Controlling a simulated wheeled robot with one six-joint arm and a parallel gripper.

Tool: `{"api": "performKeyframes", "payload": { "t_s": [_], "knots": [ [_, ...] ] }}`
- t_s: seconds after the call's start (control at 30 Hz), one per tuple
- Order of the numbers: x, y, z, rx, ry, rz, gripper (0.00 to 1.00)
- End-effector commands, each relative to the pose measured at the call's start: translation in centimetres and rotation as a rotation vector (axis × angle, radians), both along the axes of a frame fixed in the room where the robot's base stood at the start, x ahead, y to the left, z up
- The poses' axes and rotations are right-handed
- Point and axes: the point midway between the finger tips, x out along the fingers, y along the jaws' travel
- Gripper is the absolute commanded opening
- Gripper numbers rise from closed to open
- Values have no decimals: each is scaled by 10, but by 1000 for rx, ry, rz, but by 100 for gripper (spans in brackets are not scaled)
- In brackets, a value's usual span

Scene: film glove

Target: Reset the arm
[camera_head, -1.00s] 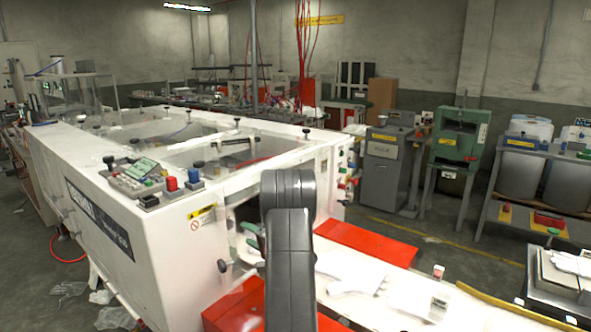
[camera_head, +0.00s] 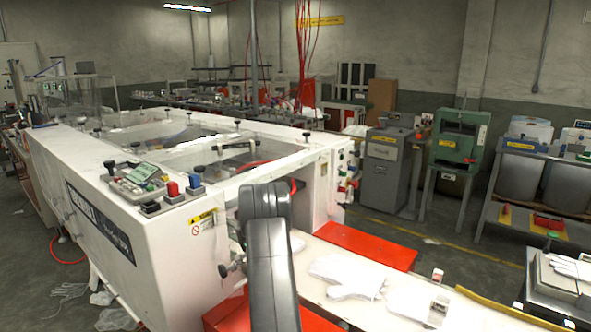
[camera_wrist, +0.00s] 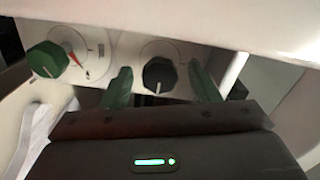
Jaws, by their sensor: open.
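In the wrist view, my gripper (camera_wrist: 162,84) has its two green fingers apart. A black knob (camera_wrist: 159,75) on a pale panel shows between the fingers; I cannot tell if they touch it. A green knob (camera_wrist: 47,59) with a dial lies to the left. In the head view, my dark arm rises at the lower middle, in front of the white machine (camera_head: 140,240). My gripper is hidden there behind the arm.
White gloves (camera_head: 345,272) lie on the pale bench at the lower right, beside a red panel (camera_head: 366,243). The machine's top carries a control box (camera_head: 138,180) with buttons. A grey cabinet (camera_head: 388,170) and green machine (camera_head: 458,140) stand right, with open floor before them.

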Motion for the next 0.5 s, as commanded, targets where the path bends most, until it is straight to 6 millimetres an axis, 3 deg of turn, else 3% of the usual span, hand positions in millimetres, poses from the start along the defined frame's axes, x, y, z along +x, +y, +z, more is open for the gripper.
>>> {"api": "performKeyframes", "payload": {
  "t_s": [0.5],
  "knots": [
    [-1,-3,-4,-278,-356,-3,55]
  ]
}}
